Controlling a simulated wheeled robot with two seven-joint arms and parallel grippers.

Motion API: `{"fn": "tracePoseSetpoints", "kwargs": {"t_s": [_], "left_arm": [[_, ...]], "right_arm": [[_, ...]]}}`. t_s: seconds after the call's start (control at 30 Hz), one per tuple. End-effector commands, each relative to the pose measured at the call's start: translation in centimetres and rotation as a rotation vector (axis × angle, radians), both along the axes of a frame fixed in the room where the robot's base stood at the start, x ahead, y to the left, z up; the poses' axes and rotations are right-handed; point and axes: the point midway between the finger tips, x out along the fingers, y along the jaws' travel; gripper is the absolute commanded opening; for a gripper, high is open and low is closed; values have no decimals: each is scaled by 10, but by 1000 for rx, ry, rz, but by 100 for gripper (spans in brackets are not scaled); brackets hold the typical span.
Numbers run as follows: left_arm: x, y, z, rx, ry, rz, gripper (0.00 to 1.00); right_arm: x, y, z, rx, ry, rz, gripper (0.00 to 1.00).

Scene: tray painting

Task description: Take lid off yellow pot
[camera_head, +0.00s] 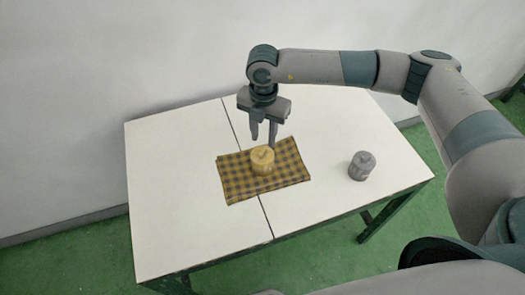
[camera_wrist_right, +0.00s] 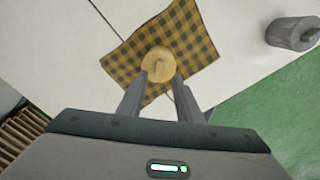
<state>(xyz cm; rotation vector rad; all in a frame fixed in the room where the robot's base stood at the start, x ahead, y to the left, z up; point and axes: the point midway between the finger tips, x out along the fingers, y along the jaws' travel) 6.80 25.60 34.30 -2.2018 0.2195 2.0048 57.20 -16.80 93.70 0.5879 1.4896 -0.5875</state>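The yellow pot (camera_head: 262,165) stands upright near the middle of the table on a yellow and dark checked cloth. Its lid (camera_head: 262,155) is on top and has a small raised handle. My right gripper (camera_head: 263,143) points down above and slightly behind the pot, with its fingers apart and nothing between them. In the right wrist view the yellow lid (camera_wrist_right: 159,64) appears just beyond the tips of the open fingers (camera_wrist_right: 161,82). I cannot tell whether a finger touches it. My left gripper is not in view.
The checked cloth (camera_head: 235,184) lies flat on the white table (camera_head: 165,200). A grey lidded pot (camera_head: 361,166) stands to the right, near the table's right edge; it also shows in the right wrist view (camera_wrist_right: 292,33). The table's left part is clear, and a wall stands behind.

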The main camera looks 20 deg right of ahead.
Motion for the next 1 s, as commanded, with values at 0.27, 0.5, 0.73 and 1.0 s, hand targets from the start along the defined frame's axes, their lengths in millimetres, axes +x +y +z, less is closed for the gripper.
{"fn": "tracePoseSetpoints", "kwargs": {"t_s": [0.27,0.5,0.73,1.0], "left_arm": [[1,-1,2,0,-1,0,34],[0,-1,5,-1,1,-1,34],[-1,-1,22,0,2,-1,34],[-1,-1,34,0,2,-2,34]], "right_arm": [[0,0,-6,-1,1,1,32],[0,0,-7,0,1,0,32],[0,2,-24,-1,4,1,32],[1,3,-54,0,1,0,32]]}}
